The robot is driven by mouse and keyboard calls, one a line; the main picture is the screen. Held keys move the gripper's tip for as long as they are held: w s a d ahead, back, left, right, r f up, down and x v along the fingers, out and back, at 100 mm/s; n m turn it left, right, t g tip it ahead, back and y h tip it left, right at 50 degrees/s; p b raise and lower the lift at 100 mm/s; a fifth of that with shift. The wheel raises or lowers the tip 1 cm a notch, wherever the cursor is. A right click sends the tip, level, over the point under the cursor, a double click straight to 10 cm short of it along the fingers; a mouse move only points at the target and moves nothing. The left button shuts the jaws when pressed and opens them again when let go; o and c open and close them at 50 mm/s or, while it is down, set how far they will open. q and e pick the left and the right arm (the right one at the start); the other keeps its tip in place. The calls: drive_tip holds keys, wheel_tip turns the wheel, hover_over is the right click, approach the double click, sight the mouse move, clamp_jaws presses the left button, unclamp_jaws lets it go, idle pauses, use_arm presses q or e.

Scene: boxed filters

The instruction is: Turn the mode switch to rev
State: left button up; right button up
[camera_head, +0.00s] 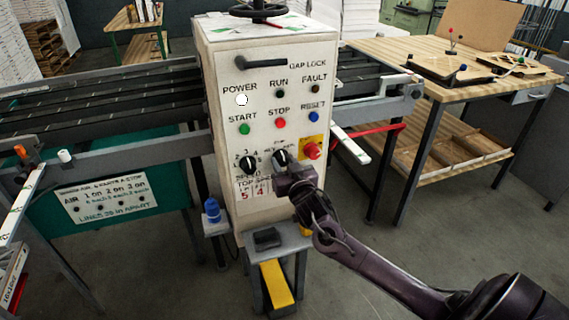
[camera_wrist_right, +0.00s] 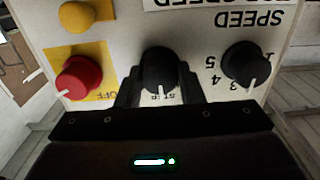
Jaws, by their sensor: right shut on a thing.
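In the right wrist view, upside down, the switch (camera_wrist_right: 158,68) sits between the two dark fingers (camera_wrist_right: 160,88). Its white mark points down in that picture, toward a label partly hidden by the gripper. "OFF" is readable beside it. I cannot read a rev label. My left gripper is not in view.
Lamps and start, stop and reset buttons (camera_head: 279,123) are above. A small stand (camera_head: 268,245) and blue bottle (camera_head: 212,210) are below. A wooden table (camera_head: 400,60) stands right.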

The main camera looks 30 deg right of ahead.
drive_tip(key=shift+n, duration=0.3)
drive_tip(key=n+p, duration=0.1)
drive_tip(key=n, duration=0.2)
drive_tip(key=shift+n+p, duration=0.6)
drive_tip(key=shift+n, duration=2.1)
drive_tip(key=o, duration=1)
drive_tip(key=shift+s+a+f, duration=0.15)
drive_tip(key=shift+s, duration=0.35)
drive_tip(key=b+v, duration=0.1)
drive_tip(key=v, duration=0.5)
drive_tip(key=shift+s+b, duration=0.3)
drive_tip(key=shift+s, duration=0.1)
